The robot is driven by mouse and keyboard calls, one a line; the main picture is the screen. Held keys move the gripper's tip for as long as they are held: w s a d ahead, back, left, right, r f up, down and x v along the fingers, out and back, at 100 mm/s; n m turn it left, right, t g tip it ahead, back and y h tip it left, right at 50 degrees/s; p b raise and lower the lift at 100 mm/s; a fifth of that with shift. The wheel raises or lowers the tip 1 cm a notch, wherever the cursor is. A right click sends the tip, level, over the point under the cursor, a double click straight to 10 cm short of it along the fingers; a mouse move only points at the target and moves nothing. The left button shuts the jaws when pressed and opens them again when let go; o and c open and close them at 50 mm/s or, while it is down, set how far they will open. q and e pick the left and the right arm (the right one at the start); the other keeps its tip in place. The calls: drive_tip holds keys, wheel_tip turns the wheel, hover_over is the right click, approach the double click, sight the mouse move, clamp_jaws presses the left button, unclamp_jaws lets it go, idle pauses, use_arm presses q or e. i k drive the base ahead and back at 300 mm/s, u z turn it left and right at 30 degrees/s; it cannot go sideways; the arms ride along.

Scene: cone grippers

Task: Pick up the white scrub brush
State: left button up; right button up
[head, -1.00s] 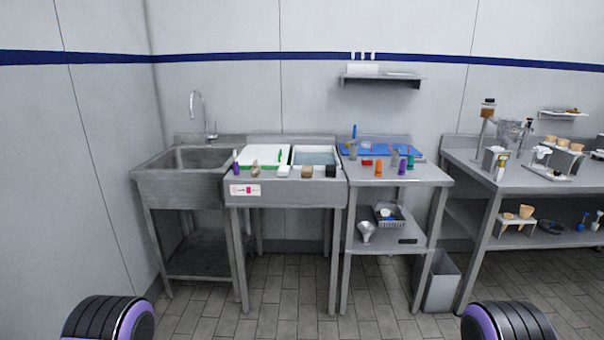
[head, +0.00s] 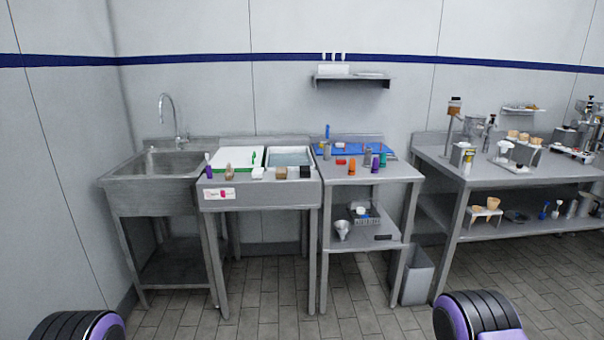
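A small white block-shaped item (head: 257,173) lies near the front edge of the steel counter (head: 260,194), right of the sink. It may be the white scrub brush, but it is too small to make out bristles. A tan item (head: 229,172) is to its left and a brown block (head: 281,173) to its right. Neither gripper shows; only black and purple parts of my arms are at the bottom edge, far from the counter.
A black block (head: 305,172) and a purple-topped item (head: 208,167) share the counter's front edge. A sink (head: 170,165) stands left. A side table (head: 400,172) with bottles and a grey bin (head: 416,278) are right. The tiled floor in front is clear.

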sight(229, 172)
drive_tip(key=z, duration=0.4)
drive_tip(key=i, duration=2.05)
drive_tip(key=u, duration=0.25)
